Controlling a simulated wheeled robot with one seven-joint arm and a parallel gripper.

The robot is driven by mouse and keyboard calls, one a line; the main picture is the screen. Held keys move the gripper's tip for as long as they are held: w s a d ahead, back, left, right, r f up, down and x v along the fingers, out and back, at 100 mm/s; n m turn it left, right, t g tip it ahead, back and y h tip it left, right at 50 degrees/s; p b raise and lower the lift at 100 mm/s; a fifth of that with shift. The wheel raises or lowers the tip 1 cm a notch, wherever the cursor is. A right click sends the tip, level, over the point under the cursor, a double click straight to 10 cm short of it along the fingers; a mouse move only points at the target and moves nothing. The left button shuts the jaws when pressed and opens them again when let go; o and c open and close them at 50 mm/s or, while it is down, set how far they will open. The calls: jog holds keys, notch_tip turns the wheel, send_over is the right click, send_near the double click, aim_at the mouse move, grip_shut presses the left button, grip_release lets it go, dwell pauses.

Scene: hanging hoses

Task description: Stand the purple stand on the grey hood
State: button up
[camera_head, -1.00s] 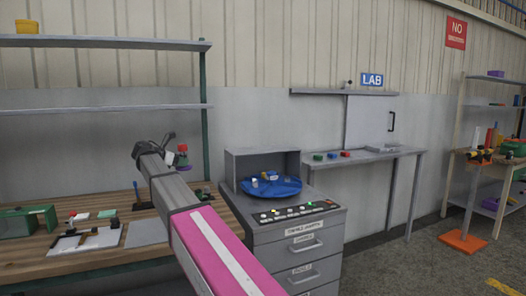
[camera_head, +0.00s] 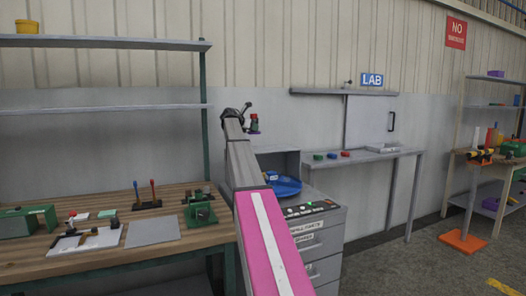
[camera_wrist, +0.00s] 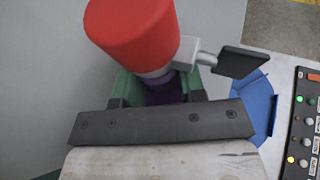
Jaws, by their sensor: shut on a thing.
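My gripper (camera_head: 252,123) is up in front of the wall, above the hood as the head view shows it. In the wrist view, the purple stand (camera_wrist: 163,90) is held between dark green jaws, mostly hidden. A red cylinder (camera_wrist: 135,32) with a pale collar rises above the purple part; a grey stem with a dark flat plate (camera_wrist: 240,62) sticks out beside it. The grey hood (camera_head: 280,151) stands on the drawer cabinet, its left part hidden behind my arm. I cannot tell the gap between stand and hood.
A blue turntable (camera_head: 287,187) sits in front of the hood, with a control panel (camera_head: 312,209) before it. The wooden bench (camera_head: 60,260) at left carries a green vise-like device (camera_head: 200,210) and tools. A side shelf (camera_head: 370,154) holds small coloured blocks.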

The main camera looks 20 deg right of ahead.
jog(key=r, duration=0.1)
send_over(260, 149)
jog(key=shift+w+d+r, duration=0.2)
jog(key=shift+w, duration=0.15)
notch_tip(260, 149, down, 10)
jog(key=shift+d+r, duration=0.1)
jog(key=o, duration=1)
jog(key=shift+f, duration=0.2)
jog(key=shift+r, duration=0.2)
jog(key=v, duration=1.2)
